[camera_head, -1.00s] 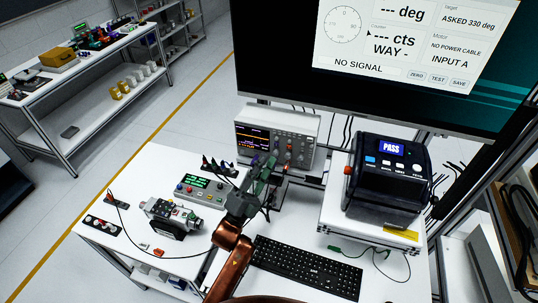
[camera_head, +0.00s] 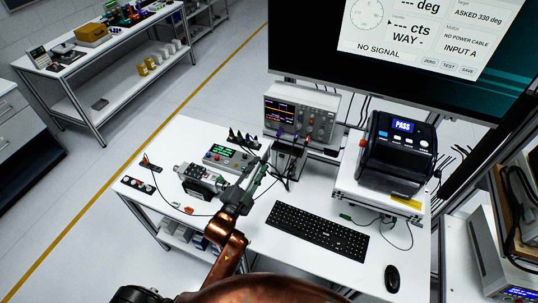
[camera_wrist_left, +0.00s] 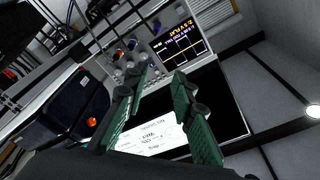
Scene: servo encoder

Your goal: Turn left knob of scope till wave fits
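The scope (camera_head: 329,103) is a light grey box on a raised stand at the back of the bench. Its dark screen (camera_head: 280,112) shows coloured text and traces, and its knobs (camera_head: 320,127) are on the right of its front. My left gripper (camera_head: 262,167) is below and in front of the scope, apart from it. In the left wrist view, the two green fingers (camera_wrist_left: 161,78) are spread with nothing between them. The scope's screen (camera_wrist_left: 181,45) and knobs (camera_wrist_left: 131,52) show beyond the fingertips there. My right gripper is not in view.
A black-and-grey printer (camera_head: 400,150) reading PASS stands right of the scope. A keyboard (camera_head: 318,231) and mouse (camera_head: 392,278) lie in front. A green-display box (camera_head: 232,158) and a motor unit (camera_head: 203,180) sit left of the gripper. A large monitor (camera_head: 300,45) overhangs the back.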

